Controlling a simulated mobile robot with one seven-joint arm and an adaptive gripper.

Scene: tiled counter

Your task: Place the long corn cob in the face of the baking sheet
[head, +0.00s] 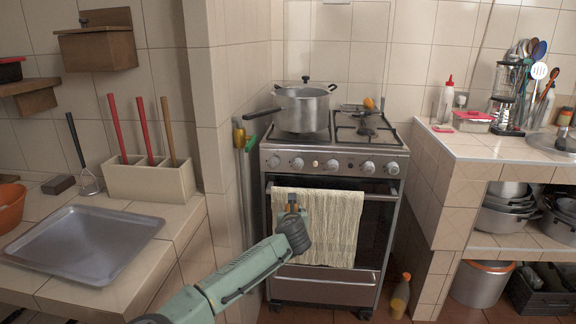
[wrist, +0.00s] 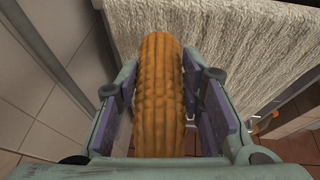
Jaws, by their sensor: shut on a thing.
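The long corn cob (wrist: 160,95) is orange-yellow and sits lengthwise between the two fingers of my gripper in the wrist view. My gripper (head: 292,208) is shut on it, in front of the oven door in the head view. There the cob is mostly hidden, and only a small brownish tip shows at the gripper's end. The baking sheet (head: 85,243) is a grey, shallow, empty metal tray on the tiled counter at the left. My gripper is well to the right of it, apart from it.
A planter-like holder (head: 150,181) with red and brown handles stands behind the sheet. An orange bowl (head: 10,207) is at its left. A tiled wall edge (head: 215,130) separates counter and stove (head: 335,165). A pot (head: 301,108) is on the stove; a towel (head: 335,225) hangs from the oven.

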